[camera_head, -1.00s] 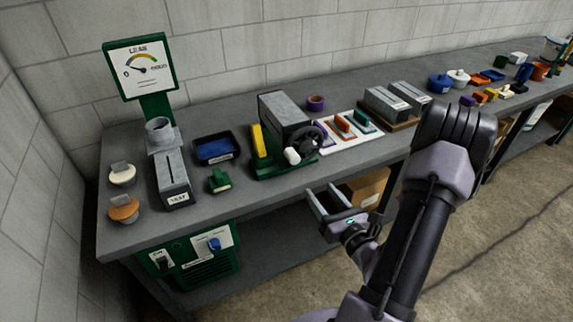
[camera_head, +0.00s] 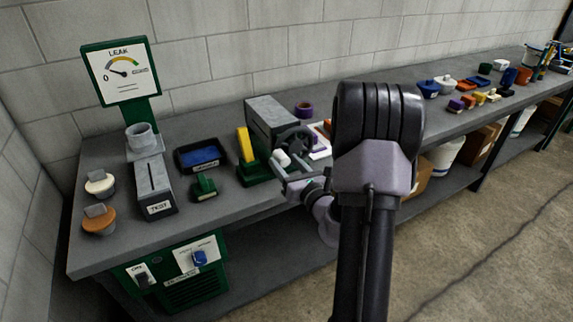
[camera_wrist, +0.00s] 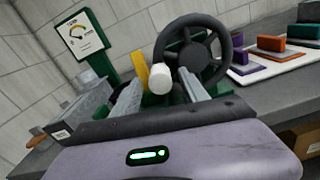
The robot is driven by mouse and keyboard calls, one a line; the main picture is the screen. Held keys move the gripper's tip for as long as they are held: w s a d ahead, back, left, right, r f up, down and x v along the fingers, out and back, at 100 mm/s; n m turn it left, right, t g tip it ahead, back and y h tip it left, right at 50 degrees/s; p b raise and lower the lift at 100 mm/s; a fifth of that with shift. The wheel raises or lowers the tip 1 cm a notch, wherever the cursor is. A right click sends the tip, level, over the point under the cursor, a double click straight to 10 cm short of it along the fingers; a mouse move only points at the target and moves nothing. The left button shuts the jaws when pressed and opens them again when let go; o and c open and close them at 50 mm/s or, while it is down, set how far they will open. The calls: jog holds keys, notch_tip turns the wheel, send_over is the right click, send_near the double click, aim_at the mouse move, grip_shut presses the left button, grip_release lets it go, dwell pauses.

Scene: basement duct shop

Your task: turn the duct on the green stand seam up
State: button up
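The grey duct (camera_head: 268,115) lies in the green stand (camera_head: 256,172) on the bench. A black handwheel (camera_head: 294,139) with a white knob (camera_head: 281,158) is on the stand's near end. The handwheel also shows in the wrist view (camera_wrist: 222,70). My gripper (camera_head: 288,180) is open in front of the wheel. In the wrist view, the white knob (camera_wrist: 160,78) appears between my two fingers (camera_wrist: 160,97); contact cannot be told. A yellow piece (camera_head: 245,145) stands at the stand's left. The duct's seam is not clearly visible, and my arm hides part of the wheel.
Left of the stand are a small green block (camera_head: 203,187), a blue-lined tray (camera_head: 201,157), a grey TEST duct (camera_head: 154,187) and a leak gauge (camera_head: 121,72). Trowel-like tools on a white board (camera_wrist: 275,62) lie to the right. The bench's front edge runs below my gripper.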

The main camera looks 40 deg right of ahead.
grip_shut()
dwell(1.3)
